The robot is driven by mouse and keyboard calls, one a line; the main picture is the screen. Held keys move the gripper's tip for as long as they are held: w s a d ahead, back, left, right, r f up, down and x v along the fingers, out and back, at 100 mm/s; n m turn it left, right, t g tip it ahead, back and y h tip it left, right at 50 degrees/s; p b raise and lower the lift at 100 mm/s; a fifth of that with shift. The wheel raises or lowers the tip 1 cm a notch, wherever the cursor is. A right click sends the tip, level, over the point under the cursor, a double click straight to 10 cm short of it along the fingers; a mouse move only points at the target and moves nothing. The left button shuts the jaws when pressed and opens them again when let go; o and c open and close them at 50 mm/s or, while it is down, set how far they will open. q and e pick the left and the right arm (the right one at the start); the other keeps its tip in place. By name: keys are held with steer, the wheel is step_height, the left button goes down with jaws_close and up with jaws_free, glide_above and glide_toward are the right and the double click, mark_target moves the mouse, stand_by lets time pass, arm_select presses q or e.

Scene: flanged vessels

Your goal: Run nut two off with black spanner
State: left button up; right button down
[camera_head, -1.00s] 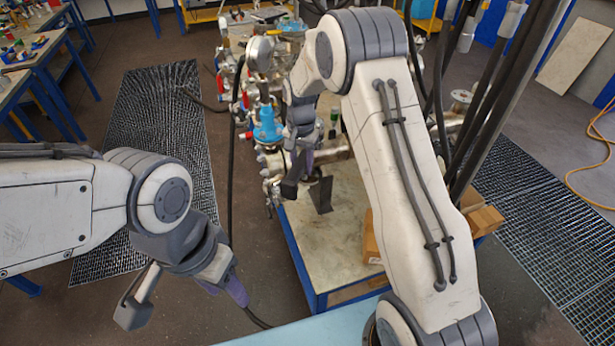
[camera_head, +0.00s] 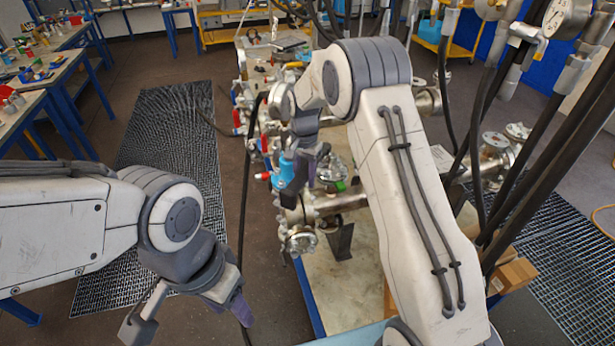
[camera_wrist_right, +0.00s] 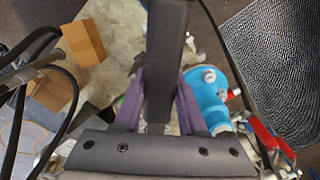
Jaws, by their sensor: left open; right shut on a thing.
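My right gripper (camera_wrist_right: 160,105) is shut on a long dark bar, which looks like the black spanner (camera_wrist_right: 166,60). Purple fingers flank the bar in the right wrist view. In the head view, the dark spanner (camera_head: 323,166) shows beside the blue valve body (camera_head: 289,178), above the flanged pipework (camera_head: 325,203). Its working end is hidden or too small to make out. A round flange (camera_head: 300,240) with bolts faces the front. I cannot tell which nut is nut two, or whether the spanner touches any nut. My left gripper (camera_head: 190,317) is open and empty at the lower left, away from the pipework.
The pipework stands on a blue-framed table (camera_head: 345,280) with a pale top. Cardboard boxes (camera_head: 512,280) sit at the right. Dark hoses and a gauge (camera_head: 566,17) hang at the right. Workbenches (camera_head: 40,70) line the left. Floor grating (camera_head: 160,140) lies clear between.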

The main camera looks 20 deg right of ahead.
steer(key=shift+d+f+b, duration=0.15)
steer(key=shift+f+b, duration=0.15)
steer(key=shift+f, duration=0.25)
steer(key=f+b, duration=0.2)
steer(key=f, duration=0.1)
steer(key=shift+d, duration=0.3)
steer(key=shift+s, duration=0.1)
steer(key=shift+f+b, duration=0.85)
steer(key=shift+f, duration=0.4)
